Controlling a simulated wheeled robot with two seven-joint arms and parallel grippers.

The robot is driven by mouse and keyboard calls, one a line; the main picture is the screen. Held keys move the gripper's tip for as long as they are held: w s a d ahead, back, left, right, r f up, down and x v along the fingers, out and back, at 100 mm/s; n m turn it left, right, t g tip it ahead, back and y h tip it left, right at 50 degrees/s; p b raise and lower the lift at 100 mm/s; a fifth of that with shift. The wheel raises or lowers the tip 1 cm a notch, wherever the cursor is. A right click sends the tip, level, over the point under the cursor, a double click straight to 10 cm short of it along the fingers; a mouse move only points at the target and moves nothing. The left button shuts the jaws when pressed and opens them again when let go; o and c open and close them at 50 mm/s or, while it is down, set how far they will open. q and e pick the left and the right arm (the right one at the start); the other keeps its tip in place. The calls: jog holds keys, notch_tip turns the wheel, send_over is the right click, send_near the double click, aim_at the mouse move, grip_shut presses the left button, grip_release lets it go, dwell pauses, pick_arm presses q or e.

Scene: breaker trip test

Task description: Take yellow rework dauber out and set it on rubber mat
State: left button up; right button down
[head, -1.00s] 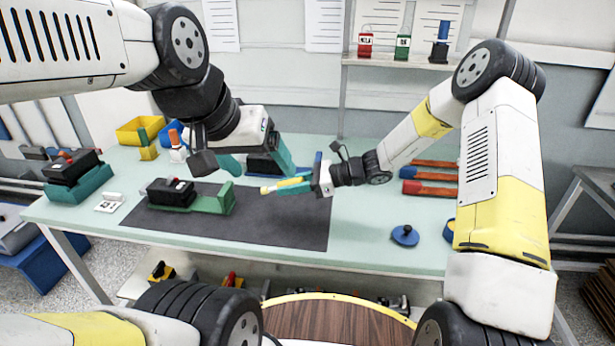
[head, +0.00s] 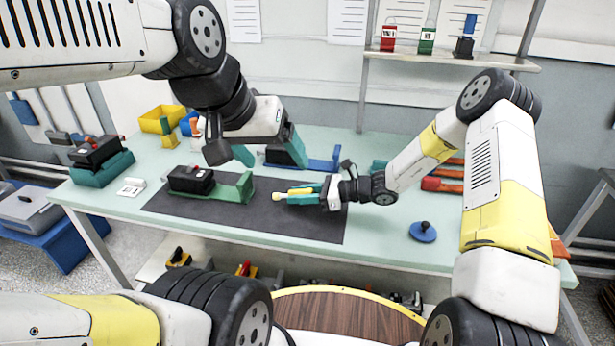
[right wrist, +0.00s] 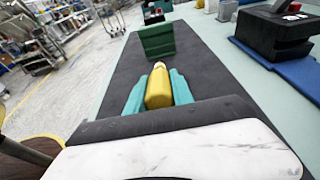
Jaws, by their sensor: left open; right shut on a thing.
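The yellow rework dauber (head: 297,191) has a pale, rounded tip that points left in the head view. My right gripper (head: 304,194) is shut on it, with teal fingers on both sides. The right wrist view shows the dauber (right wrist: 158,88) lying lengthwise between the fingers, over the dark rubber mat (head: 290,227). I cannot tell whether the dauber touches the mat. My left gripper (head: 267,150) is open, with teal fingers apart, above the back of the table and away from the dauber.
A black breaker (head: 190,179) on a green fixture (head: 233,190) sits on the mat, left of the dauber. A blue fixture (head: 324,165) stands behind, partly hidden by my left gripper. A round blue piece (head: 423,232) lies at right. The mat's front right area is clear.

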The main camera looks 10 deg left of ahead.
jog(key=shift+f, duration=0.3)
jog(key=c, duration=1)
grip_release()
jog(key=v, duration=0.8)
